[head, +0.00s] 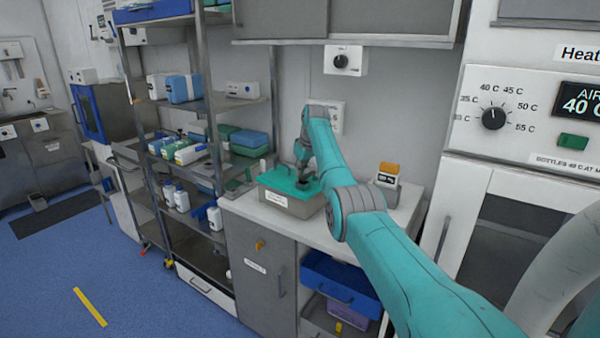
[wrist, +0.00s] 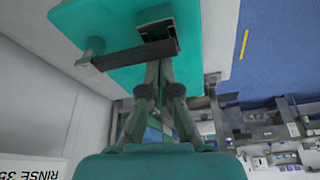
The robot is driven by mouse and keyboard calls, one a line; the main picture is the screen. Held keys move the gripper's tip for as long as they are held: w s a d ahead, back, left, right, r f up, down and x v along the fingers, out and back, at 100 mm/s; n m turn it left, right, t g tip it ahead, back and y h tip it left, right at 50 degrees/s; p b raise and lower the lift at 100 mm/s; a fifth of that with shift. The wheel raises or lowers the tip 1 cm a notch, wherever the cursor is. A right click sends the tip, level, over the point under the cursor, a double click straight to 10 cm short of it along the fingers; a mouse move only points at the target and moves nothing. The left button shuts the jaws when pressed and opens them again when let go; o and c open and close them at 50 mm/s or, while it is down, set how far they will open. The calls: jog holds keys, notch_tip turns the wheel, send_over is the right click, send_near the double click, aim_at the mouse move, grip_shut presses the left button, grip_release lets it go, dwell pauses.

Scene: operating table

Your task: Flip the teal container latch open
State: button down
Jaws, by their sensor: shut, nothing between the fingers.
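The container (head: 291,206) is a grey box with a teal lid (head: 280,178) and a white front label, standing on the counter. Its teal lid fills the upper left of the wrist view (wrist: 110,22). A dark grey latch bar (wrist: 120,58) lies across the lid, with a dark bracket at its right end. In the head view the latch is mostly hidden by my gripper (head: 303,181). My gripper is shut and empty, pointing down over the lid; in the wrist view its fingertips (wrist: 160,70) are at the bar's right end. I cannot tell whether they touch it.
The white counter (head: 250,212) has free room in front of the container. An orange-topped device (head: 387,175) stands to its right near the wall. A shelf rack (head: 205,90) with bottles and boxes is at left. A heating cabinet (head: 500,185) is at right.

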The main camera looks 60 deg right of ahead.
jog(key=shift+f, duration=0.1)
jog(key=shift+w+d, duration=0.3)
jog(key=shift+d, duration=0.4)
jog(key=shift+w, duration=0.15)
